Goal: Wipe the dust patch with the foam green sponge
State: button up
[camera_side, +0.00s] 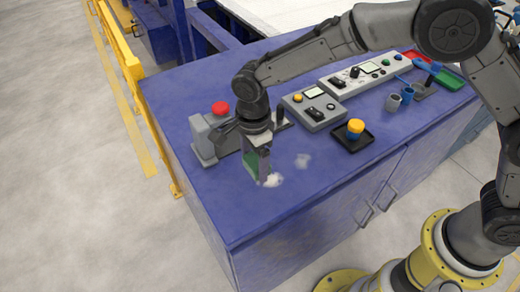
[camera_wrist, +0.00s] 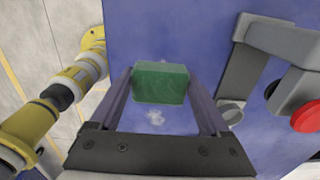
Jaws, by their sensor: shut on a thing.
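The green sponge (camera_wrist: 160,82) is a block held between the two fingers of my gripper (camera_side: 260,172), which points down over the blue cabinet top. In the side view the sponge (camera_side: 250,163) is mostly hidden by a finger and sits low, close to the surface; I cannot tell whether it touches. A pale dust patch (camera_side: 273,180) lies right beside the fingertips. Another pale dust patch (camera_side: 302,160) lies a little to the right. In the wrist view one whitish dust patch (camera_wrist: 155,117) shows between the fingers, just below the sponge.
A grey fixture with a red button (camera_side: 220,108) stands close to the left of my gripper. A control box (camera_side: 315,108) and a black tray with a yellow knob (camera_side: 354,130) stand to the right. The front left of the blue top (camera_side: 235,215) is clear up to its edge.

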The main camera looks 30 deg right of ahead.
aim_at(255, 188)
jog(key=shift+d+f, duration=0.1)
jog(key=shift+f, duration=3.5)
jog(key=shift+d+f, duration=0.15)
jog(key=shift+d, duration=3.6)
jog(key=shift+a, duration=3.75)
jog(key=shift+r, duration=4.05)
